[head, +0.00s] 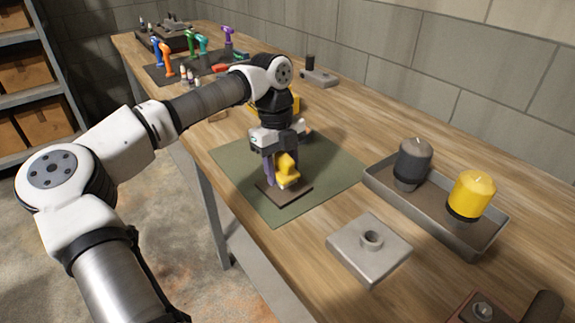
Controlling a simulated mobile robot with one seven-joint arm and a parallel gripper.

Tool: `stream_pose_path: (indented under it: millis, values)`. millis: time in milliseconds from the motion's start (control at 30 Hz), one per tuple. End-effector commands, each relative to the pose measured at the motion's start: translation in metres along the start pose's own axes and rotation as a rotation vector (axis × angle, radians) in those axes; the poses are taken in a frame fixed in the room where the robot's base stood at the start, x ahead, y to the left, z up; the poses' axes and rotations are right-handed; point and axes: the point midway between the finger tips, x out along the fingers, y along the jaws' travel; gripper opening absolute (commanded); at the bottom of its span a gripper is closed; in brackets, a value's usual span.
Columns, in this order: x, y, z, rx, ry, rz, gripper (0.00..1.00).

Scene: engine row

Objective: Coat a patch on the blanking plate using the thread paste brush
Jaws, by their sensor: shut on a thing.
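My gripper (279,161) points down over the green mat (331,168) and is shut on a yellow tool, which I take to be the thread paste brush (287,168). The tool's lower end is just over or touching a flat dark brown plate (297,194) on the mat, probably the blanking plate; I cannot tell whether they touch. The gripper and tool hide part of the plate. Any paste on the plate is too small to make out.
A grey tray (448,238) at right holds a dark grey pot (413,162) and a yellow pot (471,194). A grey square flange (368,252) lies in front of it. Several coloured tools stand on a dark mat (158,75) at the far end.

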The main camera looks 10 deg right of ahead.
Motion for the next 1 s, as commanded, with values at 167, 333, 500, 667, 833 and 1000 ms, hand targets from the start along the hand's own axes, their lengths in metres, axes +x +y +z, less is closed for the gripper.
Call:
stream_pose_path:
  millis: [167,333,500,667,833,1000]
  values:
    - [-0.001,0.01,0.0,-0.003,0.0,-0.001,0.08]
    - [-0.001,0.025,0.0,-0.002,0.0,-0.001,0.08]
    - [-0.002,0.034,-0.001,0.0,-0.001,-0.001,0.08]
    - [-0.004,0.032,-0.002,0.001,0.0,-0.001,0.08]
    - [-0.005,0.022,-0.002,0.001,0.0,-0.001,0.08]
    - [-0.007,0.006,-0.002,0.001,0.0,-0.001,0.08]
